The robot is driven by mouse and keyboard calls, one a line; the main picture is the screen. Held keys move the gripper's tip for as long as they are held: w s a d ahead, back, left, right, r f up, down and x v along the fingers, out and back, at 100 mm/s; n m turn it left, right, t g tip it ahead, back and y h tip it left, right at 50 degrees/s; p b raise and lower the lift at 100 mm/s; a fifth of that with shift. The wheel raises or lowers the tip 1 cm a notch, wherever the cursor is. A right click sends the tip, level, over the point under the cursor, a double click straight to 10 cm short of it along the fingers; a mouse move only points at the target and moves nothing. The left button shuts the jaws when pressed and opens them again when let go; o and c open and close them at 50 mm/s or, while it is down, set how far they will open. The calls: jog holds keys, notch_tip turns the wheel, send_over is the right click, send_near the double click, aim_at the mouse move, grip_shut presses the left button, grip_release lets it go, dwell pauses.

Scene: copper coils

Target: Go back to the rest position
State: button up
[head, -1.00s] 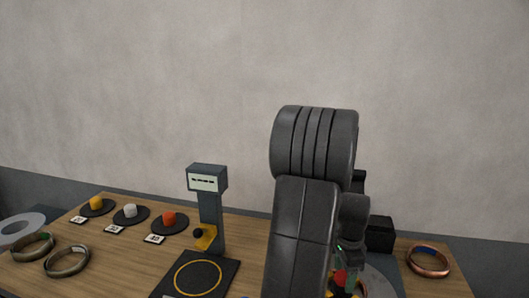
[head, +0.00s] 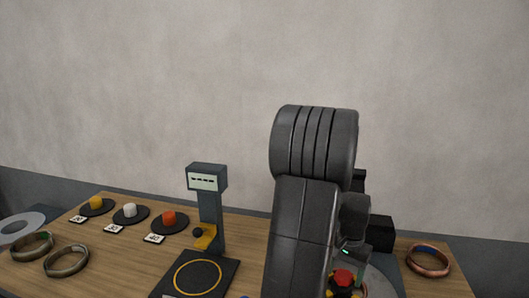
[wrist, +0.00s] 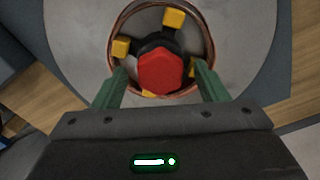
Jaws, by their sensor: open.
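My gripper (wrist: 158,78) is open, its two green fingers spread apart at the lower left and right of a copper coil (wrist: 210,38). The coil lies around a red hub (wrist: 160,72) with yellow jaws (wrist: 173,18) on a round grey plate (wrist: 75,40). Nothing shows held between the fingers. In the head view, the red hub (head: 342,277) shows low beside my dark arm, with my gripper (head: 356,258) just above it. My arm hides much of the plate there.
A scale with a display (head: 206,181) and a black pad (head: 222,278) stands left of my arm. Coils lie at the far left (head: 66,261) and right (head: 428,260). Three black discs with coloured pieces (head: 168,217) line the back left. Above the table is free room.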

jog(key=n, duration=0.5)
jog(key=shift+n, duration=2.3)
